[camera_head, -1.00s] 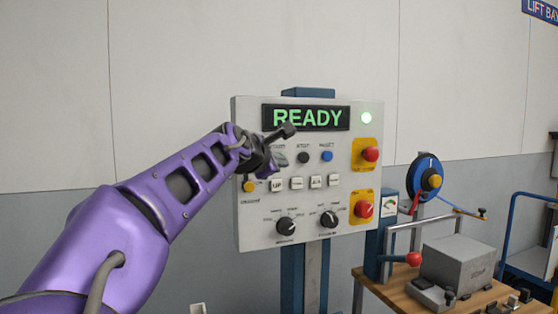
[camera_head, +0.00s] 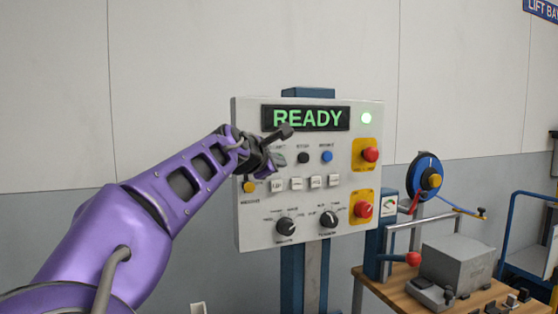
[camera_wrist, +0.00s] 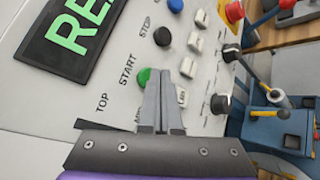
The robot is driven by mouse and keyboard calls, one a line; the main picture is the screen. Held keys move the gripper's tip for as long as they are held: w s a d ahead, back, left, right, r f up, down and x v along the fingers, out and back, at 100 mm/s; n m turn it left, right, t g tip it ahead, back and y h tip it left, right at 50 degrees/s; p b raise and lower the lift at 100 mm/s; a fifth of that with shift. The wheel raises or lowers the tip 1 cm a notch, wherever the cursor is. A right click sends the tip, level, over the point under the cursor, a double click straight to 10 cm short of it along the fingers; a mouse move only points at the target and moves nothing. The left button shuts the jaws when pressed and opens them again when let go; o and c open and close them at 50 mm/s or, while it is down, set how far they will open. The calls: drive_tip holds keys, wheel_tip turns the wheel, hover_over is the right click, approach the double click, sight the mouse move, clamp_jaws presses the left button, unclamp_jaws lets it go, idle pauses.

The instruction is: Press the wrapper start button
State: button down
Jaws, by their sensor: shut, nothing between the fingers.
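The wrapper control panel (camera_head: 250,220) stands upright on a blue post, with READY in green on its display (camera_head: 307,118). In the wrist view the green start button (camera_wrist: 143,75), beside the label START, is partly hidden by the fingers of my gripper (camera_wrist: 170,78). The fingers are shut and empty, with their tips over or just beside the button's right edge. I cannot tell whether they touch it. In the head view my gripper (camera_head: 279,160) is in front of the panel's upper left and hides the green button.
A black stop button (camera_head: 303,158) and a blue button (camera_head: 327,156) sit right of my gripper. Red emergency buttons (camera_head: 370,154) on yellow plates are at the panel's right. Black knobs (camera_head: 286,227) are below. A wooden bench (camera_head: 376,287) with equipment stands at the right.

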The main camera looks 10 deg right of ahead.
drive_tip(key=shift+w+a+p, duration=0.1)
drive_tip(key=shift+w+p, duration=0.25)
drive_tip(key=shift+w, duration=0.1)
idle(0.3)
idle(0.3)
drive_tip(key=shift+s+d+b, duration=0.2)
drive_tip(key=shift+s+b, duration=0.4)
drive_tip(key=shift+s, duration=0.3)
